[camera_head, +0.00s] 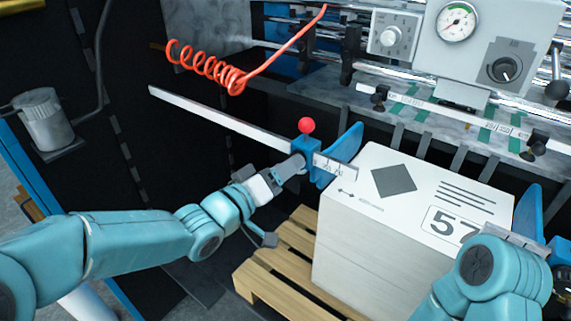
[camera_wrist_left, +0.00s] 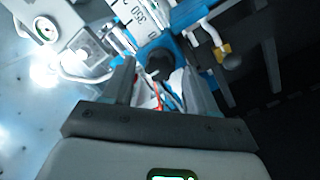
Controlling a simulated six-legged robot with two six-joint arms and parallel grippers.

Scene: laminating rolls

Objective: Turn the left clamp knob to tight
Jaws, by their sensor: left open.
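The left clamp is a blue block (camera_head: 304,147) with a red ball on top (camera_head: 306,125), riding on a long pale scale bar (camera_head: 225,120). A blue curved side plate (camera_head: 345,150) stands beside it against the paper stack. My left gripper (camera_head: 290,168) is at the near side of the block. In the left wrist view its open fingers (camera_wrist_left: 160,88) spread on both sides of a dark round knob (camera_wrist_left: 158,63) in front of the blue clamp. I cannot tell whether they touch it. The knob is hidden in the head view.
A tall white stack marked 57 (camera_head: 380,235) stands on a wooden pallet (camera_head: 265,265). A red coiled hose (camera_head: 215,70) hangs behind the bar. A grey machine panel with gauge (camera_head: 457,22) is above. My right arm (camera_head: 490,270) covers the stack's near right corner.

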